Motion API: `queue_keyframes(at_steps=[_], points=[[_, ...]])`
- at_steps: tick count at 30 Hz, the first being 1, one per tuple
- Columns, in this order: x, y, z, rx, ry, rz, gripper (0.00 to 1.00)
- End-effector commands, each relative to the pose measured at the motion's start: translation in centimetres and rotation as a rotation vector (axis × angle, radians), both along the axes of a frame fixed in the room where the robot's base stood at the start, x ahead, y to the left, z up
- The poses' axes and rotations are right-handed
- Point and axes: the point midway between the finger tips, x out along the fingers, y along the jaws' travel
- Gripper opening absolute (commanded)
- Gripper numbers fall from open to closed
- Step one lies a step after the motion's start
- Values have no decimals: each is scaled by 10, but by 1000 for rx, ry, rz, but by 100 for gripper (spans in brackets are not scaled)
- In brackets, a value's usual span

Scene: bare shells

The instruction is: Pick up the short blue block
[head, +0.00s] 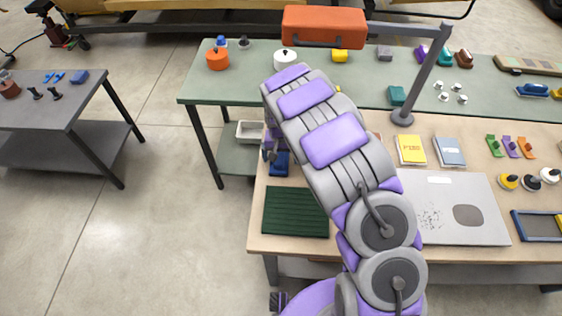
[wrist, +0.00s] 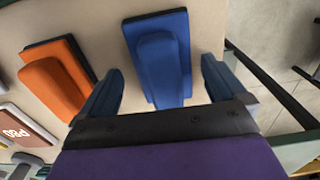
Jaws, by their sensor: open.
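A blue block (wrist: 160,52) with a long, round-ended raised part lies on the beige tabletop in the wrist view. In the head view a blue piece (head: 280,163) shows at the left edge of the beige table, partly hidden by my arm. My gripper (wrist: 162,66) is open and empty in the wrist view, with one dark blue finger on each side of the blue block. I cannot tell whether the fingers touch it or how far above the tabletop they are. In the head view my gripper (head: 269,153) is mostly hidden behind my arm.
A similar orange block (wrist: 58,78) lies close to the left finger. A dark green ribbed mat (head: 295,211) lies in front of the blue piece. The green table (head: 225,90) stands behind. Another blue block (head: 80,77) is on the grey left table. Open floor lies left.

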Motion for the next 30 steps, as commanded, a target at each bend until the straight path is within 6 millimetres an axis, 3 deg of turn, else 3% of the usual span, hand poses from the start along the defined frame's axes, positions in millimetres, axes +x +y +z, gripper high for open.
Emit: queue_keyframes(at_steps=[3,9,30], points=[[-1,1,-11,0,2,0,98],[-1,-2,-10,3,2,0,98],[-1,0,-11,1,3,-1,34]])
